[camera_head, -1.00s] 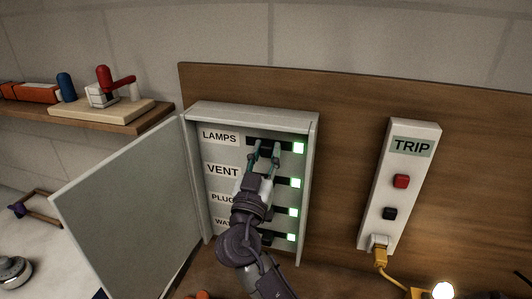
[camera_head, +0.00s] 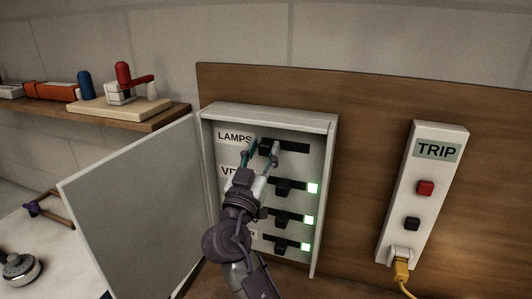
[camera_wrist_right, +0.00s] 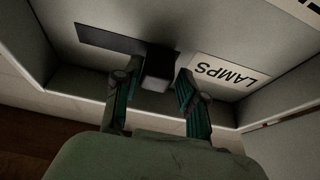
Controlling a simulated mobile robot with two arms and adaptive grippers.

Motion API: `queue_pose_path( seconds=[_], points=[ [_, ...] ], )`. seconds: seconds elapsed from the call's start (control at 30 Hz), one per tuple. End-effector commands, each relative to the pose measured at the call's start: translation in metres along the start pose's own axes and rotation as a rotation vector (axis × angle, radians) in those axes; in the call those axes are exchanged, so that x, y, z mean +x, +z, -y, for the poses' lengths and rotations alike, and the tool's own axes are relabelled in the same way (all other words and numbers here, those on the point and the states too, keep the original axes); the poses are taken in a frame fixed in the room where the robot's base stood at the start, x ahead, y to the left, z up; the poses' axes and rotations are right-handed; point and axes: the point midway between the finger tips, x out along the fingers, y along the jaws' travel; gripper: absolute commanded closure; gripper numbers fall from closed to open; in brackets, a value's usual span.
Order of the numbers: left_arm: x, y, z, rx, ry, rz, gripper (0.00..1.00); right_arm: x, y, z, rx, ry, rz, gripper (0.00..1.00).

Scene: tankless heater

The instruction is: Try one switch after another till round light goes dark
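The open grey switch box (camera_head: 325,200) holds rows of black slide switches labelled LAMPS, VENT and others partly hidden by my arm. The LAMPS knob (camera_wrist_right: 158,70) is at the label end of its slot (camera_head: 290,147), and no green light shows in that row. The lower three rows each show a green light (camera_head: 313,188). My right gripper (camera_head: 262,149) is at the LAMPS row. In the wrist view its two fingers stand apart, one on each side of the knob; contact is unclear. The round light is out of view. My left gripper is not in view.
The box door (camera_head: 140,210) stands open to the left. A white TRIP panel (camera_head: 425,170) with a red button (camera_head: 425,188), a black button (camera_head: 412,224) and a yellow plug (camera_head: 401,270) is at the right. A shelf (camera_head: 150,122) with tools is upper left.

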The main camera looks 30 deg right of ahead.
Motion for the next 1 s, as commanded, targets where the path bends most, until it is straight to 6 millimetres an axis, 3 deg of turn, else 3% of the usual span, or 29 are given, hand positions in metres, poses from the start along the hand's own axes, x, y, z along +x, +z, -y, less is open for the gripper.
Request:
queue_pose_path(
  seconds=[0.47,1.0],
  points=[
    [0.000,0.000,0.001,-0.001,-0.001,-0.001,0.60,-0.008,0.002,-0.001,-0.002,0.002,0.003,0.44],
    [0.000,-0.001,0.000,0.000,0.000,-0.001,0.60,-0.108,0.001,0.001,-0.002,0.000,0.002,0.44]
  ],
)
